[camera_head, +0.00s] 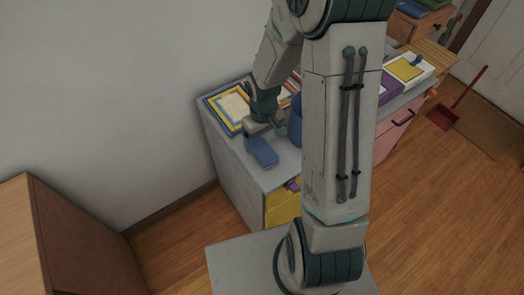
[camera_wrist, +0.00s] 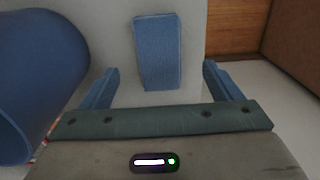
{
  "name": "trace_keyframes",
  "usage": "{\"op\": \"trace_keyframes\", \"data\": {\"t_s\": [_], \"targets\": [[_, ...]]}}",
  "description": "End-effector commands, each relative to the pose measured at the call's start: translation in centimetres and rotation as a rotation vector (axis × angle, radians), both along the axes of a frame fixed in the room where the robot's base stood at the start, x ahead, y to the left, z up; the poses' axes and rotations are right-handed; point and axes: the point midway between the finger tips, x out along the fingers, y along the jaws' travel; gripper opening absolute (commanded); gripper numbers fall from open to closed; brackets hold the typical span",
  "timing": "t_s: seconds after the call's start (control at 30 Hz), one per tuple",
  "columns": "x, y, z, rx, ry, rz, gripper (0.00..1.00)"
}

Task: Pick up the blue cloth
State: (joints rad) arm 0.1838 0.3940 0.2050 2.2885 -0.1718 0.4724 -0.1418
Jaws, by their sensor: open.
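The blue cloth (camera_wrist: 157,48) is a small, folded-looking blue rectangle lying flat on a pale grey top, ahead of my gripper in the wrist view. In the head view the cloth (camera_head: 263,153) lies near the left end of the grey cabinet top. My gripper (camera_wrist: 160,78) is open, its two blue fingers apart on either side of the cloth's near end. The gripper (camera_head: 259,132) also shows low over the cabinet top in the head view. Nothing is held. I cannot tell the exact height of the fingers above the top.
A large blue rounded container (camera_wrist: 35,75) stands close to my left finger in the wrist view. A colourful framed picture or book (camera_head: 230,108) lies behind the gripper. The cabinet (camera_head: 240,178) ends just left of the cloth. A wooden cabinet (camera_head: 70,245) stands at lower left.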

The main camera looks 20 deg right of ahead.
Motion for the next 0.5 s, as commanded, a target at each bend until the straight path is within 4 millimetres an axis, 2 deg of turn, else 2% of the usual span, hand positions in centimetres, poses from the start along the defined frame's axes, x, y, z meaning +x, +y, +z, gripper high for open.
{"op": "trace_keyframes", "data": {"t_s": [0.17,0.5], "targets": [[0.1,0.0,-1.0,0.000,0.003,0.001,0.85],[0.5,0.0,-4.8,0.000,0.002,0.000,0.85]]}}
